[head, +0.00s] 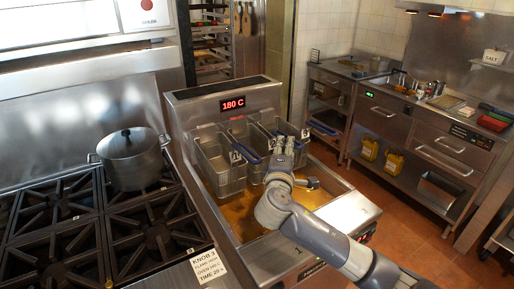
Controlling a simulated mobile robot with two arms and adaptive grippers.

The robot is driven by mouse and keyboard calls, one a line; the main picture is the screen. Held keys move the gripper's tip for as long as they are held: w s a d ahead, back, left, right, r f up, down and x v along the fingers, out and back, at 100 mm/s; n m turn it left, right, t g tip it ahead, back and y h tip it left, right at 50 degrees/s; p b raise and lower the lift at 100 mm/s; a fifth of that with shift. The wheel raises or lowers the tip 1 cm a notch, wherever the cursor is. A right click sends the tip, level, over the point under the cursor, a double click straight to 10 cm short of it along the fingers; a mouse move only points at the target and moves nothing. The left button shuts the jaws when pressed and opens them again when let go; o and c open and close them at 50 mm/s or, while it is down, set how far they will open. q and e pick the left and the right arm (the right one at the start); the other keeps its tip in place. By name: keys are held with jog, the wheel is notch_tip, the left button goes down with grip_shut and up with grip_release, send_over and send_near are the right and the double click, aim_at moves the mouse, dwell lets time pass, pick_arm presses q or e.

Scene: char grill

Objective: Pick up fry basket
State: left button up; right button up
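Three wire fry baskets hang in a row at the back of the deep fryer (185,97): a left basket (221,172), a middle basket (246,134) and a right basket (279,124). Blue handles (247,154) stick out towards the front. My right gripper (285,141) is over the oil, at the front of the middle and right baskets, close to a blue handle. My own wrist and the small picture hide its fingers, so I cannot tell whether it touches or grips the handle. My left gripper is not in view.
Golden oil (233,215) fills the fryer vat under my arm. A lidded pot (132,158) stands on the black stove grates (58,203) at left. A steel counter (405,125) with several containers stands at right. The tiled floor (400,205) between is clear.

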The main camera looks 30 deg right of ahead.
aim_at(288, 135)
jog(key=p+x, duration=0.2)
jog(key=x, duration=0.3)
jog(key=shift+w+d+r, duration=0.1)
jog(key=shift+w+d, duration=0.15)
jog(key=shift+d, duration=0.05)
jog(key=p+x, duration=0.1)
jog(key=x, duration=0.1)
jog(key=shift+w+d, duration=0.15)
jog(key=shift+w, duration=0.15)
jog(key=shift+w+d+f, duration=0.25)
jog(key=shift+w+f, duration=0.1)
jog(key=shift+f, duration=0.05)
jog(key=shift+s, duration=0.1)
grip_shut()
jog(key=shift+r, duration=0.2)
